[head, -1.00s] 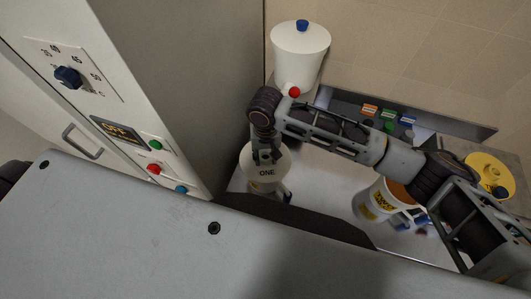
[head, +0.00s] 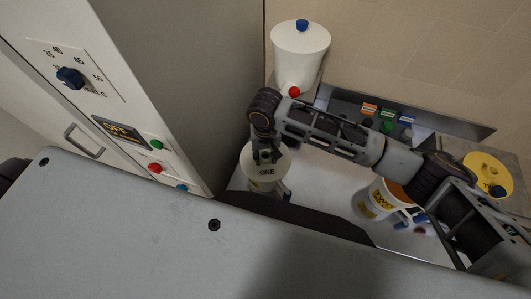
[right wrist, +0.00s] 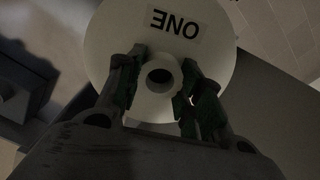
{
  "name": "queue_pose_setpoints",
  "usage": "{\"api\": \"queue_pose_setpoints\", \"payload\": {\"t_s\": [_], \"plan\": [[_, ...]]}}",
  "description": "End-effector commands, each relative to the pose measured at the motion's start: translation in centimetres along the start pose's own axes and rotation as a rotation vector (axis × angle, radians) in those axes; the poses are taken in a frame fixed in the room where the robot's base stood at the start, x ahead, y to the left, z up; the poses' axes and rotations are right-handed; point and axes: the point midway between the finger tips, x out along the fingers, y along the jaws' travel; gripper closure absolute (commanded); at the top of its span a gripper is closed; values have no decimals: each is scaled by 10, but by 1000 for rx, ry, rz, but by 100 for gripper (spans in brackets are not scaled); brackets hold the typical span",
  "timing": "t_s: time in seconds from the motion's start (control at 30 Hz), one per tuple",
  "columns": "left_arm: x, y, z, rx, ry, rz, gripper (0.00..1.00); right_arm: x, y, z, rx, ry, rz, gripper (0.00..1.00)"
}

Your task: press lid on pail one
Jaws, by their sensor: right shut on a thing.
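The white round lid marked ONE (head: 277,164) is over a pale pail, pail one (head: 262,187), at the near left of the bench. My right gripper (head: 265,157) reaches down onto the lid from above. In the right wrist view the lid (right wrist: 108,50) fills the upper middle, its label upside down. My right gripper's fingers (right wrist: 158,92) are shut on the lid's round central knob (right wrist: 160,74). The lid's underside and most of the pail rim are hidden, so I cannot tell how tightly they meet. My left gripper is not in view.
A white tank (head: 300,58) with a blue knob and red tap stands behind. An open pail with a yellow label (head: 372,202) and a yellow lid (head: 487,172) are on the right. A tall cabinet (head: 185,80) stands close on the left. Coloured blocks (head: 388,114) lie at the back.

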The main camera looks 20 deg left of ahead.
Motion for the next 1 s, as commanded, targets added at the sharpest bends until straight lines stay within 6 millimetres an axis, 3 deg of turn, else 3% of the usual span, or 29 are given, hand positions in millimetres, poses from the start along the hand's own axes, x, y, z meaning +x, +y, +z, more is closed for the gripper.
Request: {"api": "queue_pose_setpoints", "payload": {"t_s": [0.87,0.9,1.0], "plan": [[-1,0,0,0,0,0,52,3,0,0,0,0,0,87],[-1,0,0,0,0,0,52,3,0,0,0,0,0,61],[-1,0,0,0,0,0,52,3,0,0,0,0,0,48]]}}
